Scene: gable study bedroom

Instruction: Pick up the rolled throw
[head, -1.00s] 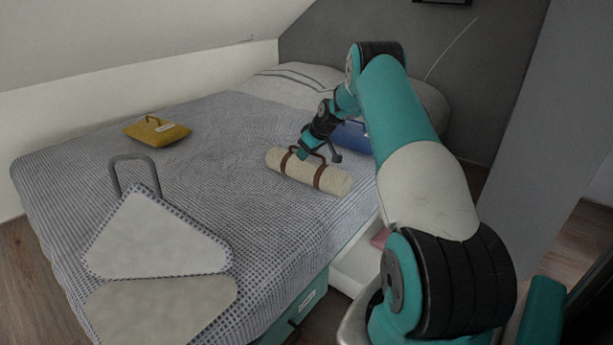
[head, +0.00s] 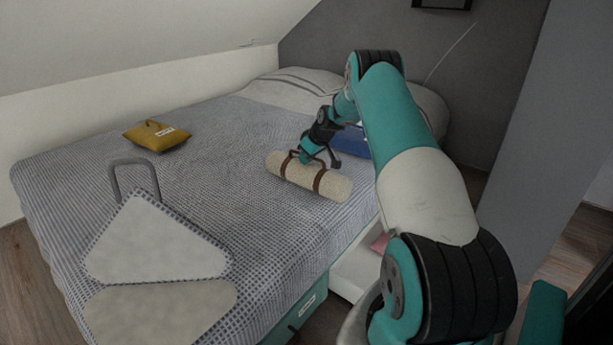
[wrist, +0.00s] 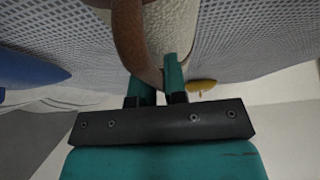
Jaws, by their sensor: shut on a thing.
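The rolled throw (head: 331,187) is a cream roll with two brown straps joined by a brown handle, on the bed's right side in the head view. My gripper (head: 311,158) is at the top of the roll, by the handle. In the wrist view the fingers of my gripper (wrist: 158,84) are shut on the brown handle (wrist: 133,45), with the cream roll (wrist: 174,25) just beyond. Part of the handle is hidden by the fingers. I cannot tell for certain whether the roll is clear of the bedspread.
The bed (head: 225,175) has a checked cover. A mustard cushion (head: 158,137) with a handle lies at the back left, a blue item (head: 352,140) behind my gripper. A pale triangular pad (head: 155,240) with a grey loop is at the front left. The middle of the bed is clear.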

